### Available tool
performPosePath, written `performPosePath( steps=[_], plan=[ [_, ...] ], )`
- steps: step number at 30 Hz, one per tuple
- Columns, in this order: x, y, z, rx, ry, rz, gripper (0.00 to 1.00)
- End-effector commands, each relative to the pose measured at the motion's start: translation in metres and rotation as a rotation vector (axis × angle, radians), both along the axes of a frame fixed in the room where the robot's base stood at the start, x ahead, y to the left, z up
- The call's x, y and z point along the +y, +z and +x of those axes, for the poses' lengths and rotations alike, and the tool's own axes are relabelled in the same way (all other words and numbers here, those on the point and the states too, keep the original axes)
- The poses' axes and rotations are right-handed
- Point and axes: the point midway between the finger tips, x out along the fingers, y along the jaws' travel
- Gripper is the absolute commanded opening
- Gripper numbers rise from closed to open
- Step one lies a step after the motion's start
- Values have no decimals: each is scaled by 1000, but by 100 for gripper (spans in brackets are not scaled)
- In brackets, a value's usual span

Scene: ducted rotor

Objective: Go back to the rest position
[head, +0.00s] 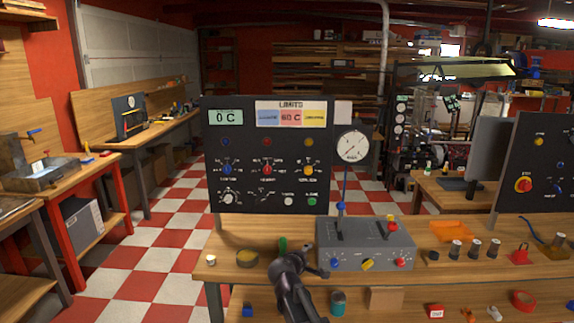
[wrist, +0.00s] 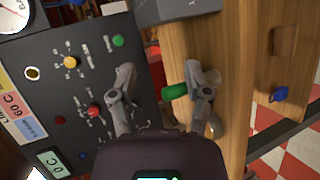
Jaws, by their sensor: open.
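My gripper (head: 304,264) is over the front of the workbench, just left of the grey control box (head: 365,246). In the wrist view my gripper (wrist: 163,82) has its two fingers spread wide apart, and it is open. A green cylinder (wrist: 174,92) shows between the fingers, close to the right one; I cannot tell whether they touch. It also shows in the head view (head: 283,244), just behind my gripper and partly hidden by it. My gripper holds nothing that I can see.
A dark control panel (head: 243,184) with knobs stands behind the gripper, and a round gauge (head: 352,146) rises beside it. A yellowish dish (head: 247,259) is to the left. The lower shelf holds a teal can (head: 338,302). Checkered floor (head: 160,225) is clear at left.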

Motion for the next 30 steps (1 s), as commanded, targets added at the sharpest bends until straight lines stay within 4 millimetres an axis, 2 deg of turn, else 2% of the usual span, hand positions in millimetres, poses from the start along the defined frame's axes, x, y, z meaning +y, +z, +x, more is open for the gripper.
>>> performPosePath(
  steps=[1,6,12,16,21,25,30],
  plan=[
    [-20,1,-15,31,-65,67,63],
    [-67,-18,-58,140,-277,297,63],
    [-100,-36,-116,285,-513,557,63],
    [-110,-43,-157,389,-661,717,63],
    [-111,-44,-206,527,-822,902,63],
    [-108,-41,-231,611,-904,998,63],
    [-108,-39,-246,666,-952,1059,63]
  ],
)
